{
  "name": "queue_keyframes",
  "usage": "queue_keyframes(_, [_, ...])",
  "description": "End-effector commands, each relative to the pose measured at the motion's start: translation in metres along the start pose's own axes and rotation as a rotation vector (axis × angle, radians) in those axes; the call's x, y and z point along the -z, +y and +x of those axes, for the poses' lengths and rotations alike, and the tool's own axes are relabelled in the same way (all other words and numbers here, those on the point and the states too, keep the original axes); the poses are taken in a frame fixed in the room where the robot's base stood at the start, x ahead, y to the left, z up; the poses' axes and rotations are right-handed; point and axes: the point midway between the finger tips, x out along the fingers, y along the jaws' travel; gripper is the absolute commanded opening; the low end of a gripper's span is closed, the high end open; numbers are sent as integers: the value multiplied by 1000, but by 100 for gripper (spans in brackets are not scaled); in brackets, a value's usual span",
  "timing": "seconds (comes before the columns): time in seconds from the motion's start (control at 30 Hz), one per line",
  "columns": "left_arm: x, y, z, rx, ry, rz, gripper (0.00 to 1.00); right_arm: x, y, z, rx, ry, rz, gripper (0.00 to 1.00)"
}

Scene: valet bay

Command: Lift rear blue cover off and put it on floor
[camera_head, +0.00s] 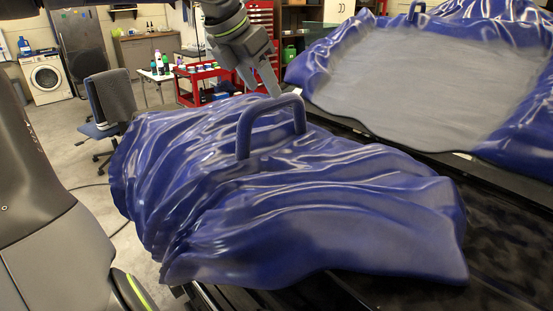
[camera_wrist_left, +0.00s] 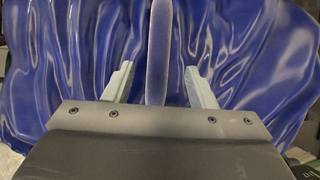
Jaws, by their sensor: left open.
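A crumpled, glossy blue cover (camera_head: 330,215) lies over a dark surface in the middle of the head view, with an upright blue loop handle (camera_head: 243,137) on top. My left gripper (camera_head: 272,88) is at this handle, coming down from above at its far side. In the left wrist view, my left gripper (camera_wrist_left: 158,82) is open, with one finger on each side of the handle bar (camera_wrist_left: 159,45). Gaps show between the bar and both fingers. The blue cover (camera_wrist_left: 60,60) fills most of the background there. My right gripper is not in view.
A second blue cover (camera_head: 334,60) with a greyish see-through middle and its own handle (camera_head: 417,12) lies at the upper right. A blue chair (camera_head: 103,110), a red cart (camera_head: 190,90) and a washing machine (camera_head: 46,76) stand behind. Bare floor (camera_head: 82,172) shows at the left.

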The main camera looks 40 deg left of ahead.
Motion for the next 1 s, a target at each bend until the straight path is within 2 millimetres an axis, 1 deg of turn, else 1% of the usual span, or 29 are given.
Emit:
queue_keyframes(0.03, [0,0,9,1,6,0,51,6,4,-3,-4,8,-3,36])
queue_keyframes(0.1, [0,0,18,0,5,-1,51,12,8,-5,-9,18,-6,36])
queue_keyframes(0.23, [0,0,29,0,1,-1,51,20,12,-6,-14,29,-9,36])
queue_keyframes(0.47, [-2,1,38,0,3,-1,51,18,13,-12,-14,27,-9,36])
queue_keyframes(0.7, [-6,3,62,-1,5,-1,51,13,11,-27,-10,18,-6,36])
queue_keyframes(0.83, [-5,2,76,1,3,-1,51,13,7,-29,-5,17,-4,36])
queue_keyframes(1.0, [-5,2,84,1,0,0,51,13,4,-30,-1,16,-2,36])
